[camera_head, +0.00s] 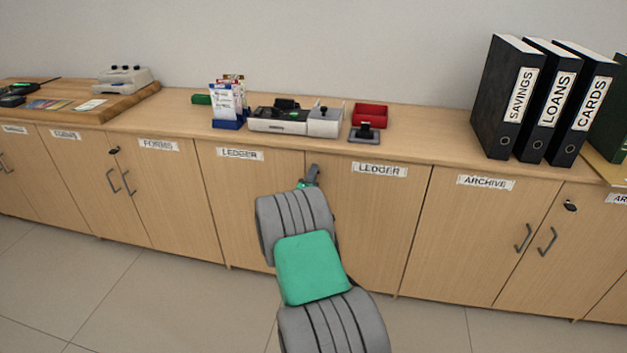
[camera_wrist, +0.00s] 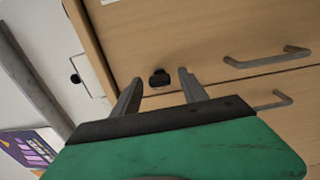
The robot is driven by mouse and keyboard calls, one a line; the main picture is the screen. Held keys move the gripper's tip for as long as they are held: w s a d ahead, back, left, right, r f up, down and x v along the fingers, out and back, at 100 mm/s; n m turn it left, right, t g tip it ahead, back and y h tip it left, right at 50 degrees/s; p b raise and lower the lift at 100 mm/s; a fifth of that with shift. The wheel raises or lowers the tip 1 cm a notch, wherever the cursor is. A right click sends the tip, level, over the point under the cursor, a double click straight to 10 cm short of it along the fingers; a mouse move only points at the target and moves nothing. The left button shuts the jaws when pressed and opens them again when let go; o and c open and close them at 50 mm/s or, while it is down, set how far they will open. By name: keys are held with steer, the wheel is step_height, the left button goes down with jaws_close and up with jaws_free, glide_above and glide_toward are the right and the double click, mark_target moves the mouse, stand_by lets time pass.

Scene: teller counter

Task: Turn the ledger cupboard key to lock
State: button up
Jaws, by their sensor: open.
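The ledger cupboard has two wooden doors, a left door (camera_head: 232,185) and a right door (camera_head: 375,225), each labelled LEDGER. My gripper (camera_head: 313,172) is at the top of the seam between them. In the wrist view my gripper (camera_wrist: 157,84) is open, with its two fingers apart. The small dark key (camera_wrist: 160,77) sits in the door face between and slightly beyond the fingertips, with gaps on both sides. I cannot tell how far it is turned. In the head view my arm hides the key and the ledger door handles. Two grey bar handles (camera_wrist: 268,57) show in the wrist view.
The counter top (camera_head: 420,145) runs above the doors, bearing a leaflet holder (camera_head: 226,105), a printer-like device (camera_head: 280,121), a red tray (camera_head: 371,113) and black binders (camera_head: 507,100). Archive doors (camera_head: 475,235) are at right, forms doors (camera_head: 170,195) at left. The floor in front is clear.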

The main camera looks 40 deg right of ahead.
steer(key=shift+s+a, duration=0.1)
steer(key=p+v, duration=0.1)
steer(key=v, duration=0.6)
steer(key=shift+s+a, duration=0.15)
steer(key=shift+a, duration=0.1)
steer(key=s+a+r+m+g+y+p, duration=0.1)
steer(key=a+r+m+g+y+p, duration=0.2)
steer(key=a+r+p, duration=0.45)
steer(key=s+a+r+m+g+y+p, duration=0.1)
steer(key=s+a+r+m+y+p, duration=0.15)
steer(key=a+r+m+p, duration=0.5)
steer(key=s+a+r+n+g+y+p, duration=0.1)
steer(key=s+a+r+g+y+p, duration=0.1)
steer(key=s+a+r+y+p, duration=0.2)
steer(key=s+a+r+n+g+y+p, duration=0.1)
steer(key=s+a+r+y+p, duration=0.3)
steer(key=s+a+r+p, duration=0.5)
steer(key=s+a+r+n, duration=0.1)
steer(key=s+a+r, duration=0.2)
steer(key=s+a, duration=0.2)
steer(key=shift+a+r+g+y, duration=0.35)
steer(key=shift+a+g, duration=0.05)
steer(key=shift+a, duration=1)
